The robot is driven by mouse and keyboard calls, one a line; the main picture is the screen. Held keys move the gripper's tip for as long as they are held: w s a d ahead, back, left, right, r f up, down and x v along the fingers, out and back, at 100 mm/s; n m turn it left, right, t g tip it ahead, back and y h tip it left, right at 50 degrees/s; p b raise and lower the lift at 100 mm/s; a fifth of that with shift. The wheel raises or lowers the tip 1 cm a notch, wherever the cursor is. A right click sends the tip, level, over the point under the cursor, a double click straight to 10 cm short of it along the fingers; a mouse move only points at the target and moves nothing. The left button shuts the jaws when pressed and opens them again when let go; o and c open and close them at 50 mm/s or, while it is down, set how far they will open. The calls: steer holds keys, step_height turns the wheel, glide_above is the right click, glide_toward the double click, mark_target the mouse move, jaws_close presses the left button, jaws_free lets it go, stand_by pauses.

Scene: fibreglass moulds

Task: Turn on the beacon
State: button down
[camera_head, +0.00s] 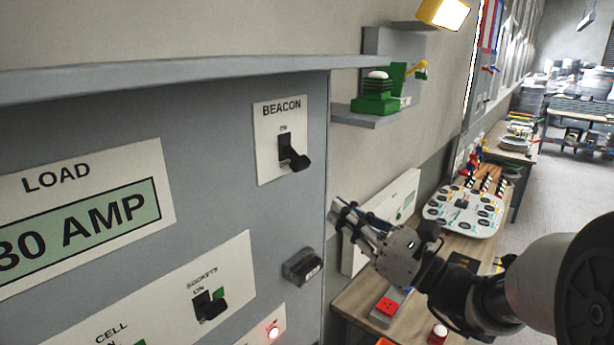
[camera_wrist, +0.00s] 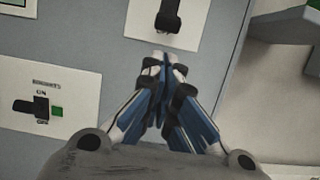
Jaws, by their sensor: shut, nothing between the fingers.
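The BEACON switch (camera_head: 291,154) is a black lever on a white plate (camera_head: 270,174) on the grey cabinet front. "ON" is printed above it, and the lever sticks out and points downward in the head view. The switch (camera_wrist: 169,16) also shows at the top of the wrist view, just beyond my fingertips. My gripper (camera_head: 342,210) is shut and empty, below and to the right of the switch in the head view. In the wrist view my gripper (camera_wrist: 162,58) has its fingertips together near the plate's lower edge; contact cannot be told.
A ledge (camera_head: 190,75) juts above. A green device (camera_head: 376,98) sits on a wall shelf (camera_head: 368,120). A workbench (camera_head: 365,298) lies behind my arm.

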mark_target(295, 158)
steer(key=shift+s+a, duration=0.1)
steer(key=shift+a, duration=0.05)
steer(key=p+x, duration=0.1)
steer(key=x, duration=0.9)
steer(key=shift+f+p, duration=0.1)
steer(key=shift+p, duration=0.25)
